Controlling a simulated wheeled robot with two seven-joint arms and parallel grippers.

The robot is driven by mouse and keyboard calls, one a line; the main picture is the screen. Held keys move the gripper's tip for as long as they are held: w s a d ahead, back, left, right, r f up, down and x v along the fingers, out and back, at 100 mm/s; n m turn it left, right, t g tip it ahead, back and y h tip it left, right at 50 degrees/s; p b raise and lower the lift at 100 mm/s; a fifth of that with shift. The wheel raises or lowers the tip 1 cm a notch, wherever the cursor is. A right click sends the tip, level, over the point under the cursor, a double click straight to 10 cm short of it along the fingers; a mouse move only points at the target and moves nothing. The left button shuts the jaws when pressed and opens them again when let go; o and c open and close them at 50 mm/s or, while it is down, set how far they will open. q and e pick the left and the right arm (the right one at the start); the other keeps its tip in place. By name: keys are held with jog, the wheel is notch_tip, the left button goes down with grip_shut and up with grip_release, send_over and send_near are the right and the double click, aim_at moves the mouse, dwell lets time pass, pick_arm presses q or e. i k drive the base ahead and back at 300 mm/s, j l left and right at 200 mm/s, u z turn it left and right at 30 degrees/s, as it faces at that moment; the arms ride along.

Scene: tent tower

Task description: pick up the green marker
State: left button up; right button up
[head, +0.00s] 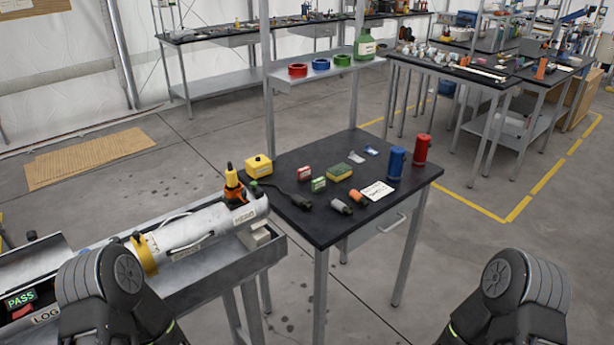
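I cannot make out a clear green marker. Green things in view are a small green box (319,185) and a green-and-yellow sponge-like block (338,172), both on the black-topped table (400,224). A small green tip (253,184) shows beside the yellow box, too small to identify. A grey-and-dark cylinder (341,207) and an orange-and-dark one (358,197) lie near the table's front edge. Only rounded black parts of my two arms show at the bottom left and bottom right. Neither gripper's fingers are in view.
A yellow box (259,165), red box (304,173), white card (377,191), blue canister (396,164) and red canister (421,150) occupy the table. A white cylinder device (207,227) lies on the left bench. A shelf (330,76) holds tape rolls and a green bottle (365,44).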

aim_at(317, 185)
jog(key=i+j, duration=0.25)
jog(key=i, duration=0.2)
jog(key=z, duration=1.5)
